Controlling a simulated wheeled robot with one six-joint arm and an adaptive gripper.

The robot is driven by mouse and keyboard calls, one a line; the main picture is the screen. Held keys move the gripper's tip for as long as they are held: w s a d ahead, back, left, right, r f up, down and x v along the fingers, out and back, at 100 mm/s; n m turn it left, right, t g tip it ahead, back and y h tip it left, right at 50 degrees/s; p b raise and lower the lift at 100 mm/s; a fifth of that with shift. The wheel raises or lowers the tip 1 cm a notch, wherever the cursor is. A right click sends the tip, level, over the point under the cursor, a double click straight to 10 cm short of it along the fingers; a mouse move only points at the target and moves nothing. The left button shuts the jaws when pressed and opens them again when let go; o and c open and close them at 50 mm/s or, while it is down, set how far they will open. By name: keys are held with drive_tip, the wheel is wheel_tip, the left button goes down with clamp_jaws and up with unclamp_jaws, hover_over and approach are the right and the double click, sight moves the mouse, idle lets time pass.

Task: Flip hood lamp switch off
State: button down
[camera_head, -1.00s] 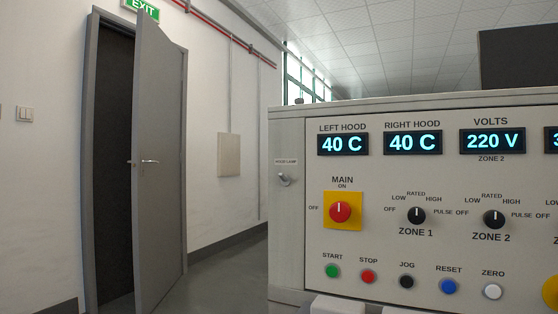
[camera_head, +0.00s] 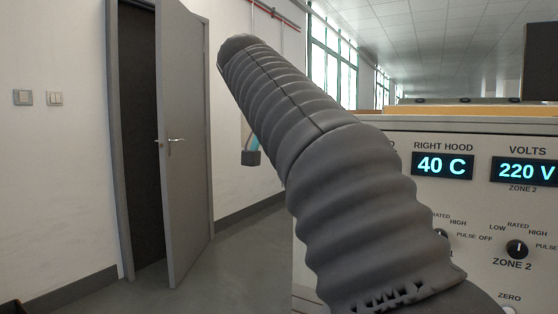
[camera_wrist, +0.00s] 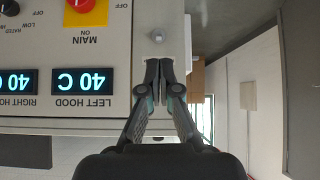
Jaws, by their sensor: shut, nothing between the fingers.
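The hood lamp switch (camera_wrist: 177,33) is a small light-grey toggle on the panel's side strip, seen upside down in the wrist view. My gripper (camera_wrist: 159,68) is shut and empty, with its fingertips close to the switch in the picture. I cannot tell whether they touch it. The switch's label is not readable there. In the head view my own arm covers the switch and the left part of the control panel (camera_head: 470,205).
The red main knob (camera_wrist: 82,5) on its yellow plate and the left hood display (camera_wrist: 83,81) are beside the gripper in the wrist view. An ajar grey door (camera_head: 185,140) stands at the left of the head view, with clear floor before the panel.

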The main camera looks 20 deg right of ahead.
drive_tip(key=shift+w+d+r+m, duration=0.15)
drive_tip(key=shift+r+m, duration=0.05)
drive_tip(key=shift+r, duration=0.3)
drive_tip(key=shift+w+d+r+m, duration=0.1)
drive_tip(key=shift+w+r+m, duration=0.1)
drive_tip(key=shift+r, duration=0.3)
drive_tip(key=shift+f, duration=0.1)
drive_tip(key=b+x, duration=0.1)
drive_tip(key=x, duration=0.8)
drive_tip(key=shift+w+d+f, duration=0.1)
drive_tip(key=shift+d+f, duration=0.1)
drive_tip(key=shift+d, duration=0.25)
drive_tip(key=shift+a, duration=0.15)
